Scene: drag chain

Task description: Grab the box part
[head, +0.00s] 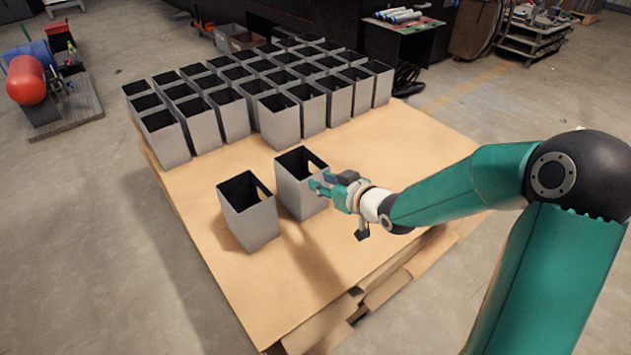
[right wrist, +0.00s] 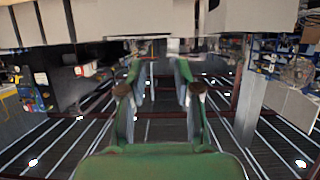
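Two grey, open-topped box parts stand upright on the near part of the cardboard-covered pallet: one at left (head: 252,228) and one right of it (head: 297,197). My right gripper (head: 318,184) is at the right side of the right box, near its upper wall; I cannot tell if it touches. In the right wrist view its two green fingers (right wrist: 158,70) are spread with a gap and nothing visibly clamped between them. Grey box surfaces (right wrist: 90,20) cross the top of that view. My left gripper is not in view.
Several more box parts (head: 280,125) stand in close rows at the back of the pallet (head: 410,145). Bare cardboard lies around the two front boxes. A red tank (head: 26,80) on a stand is at far left. A dark table (head: 405,35) stands behind.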

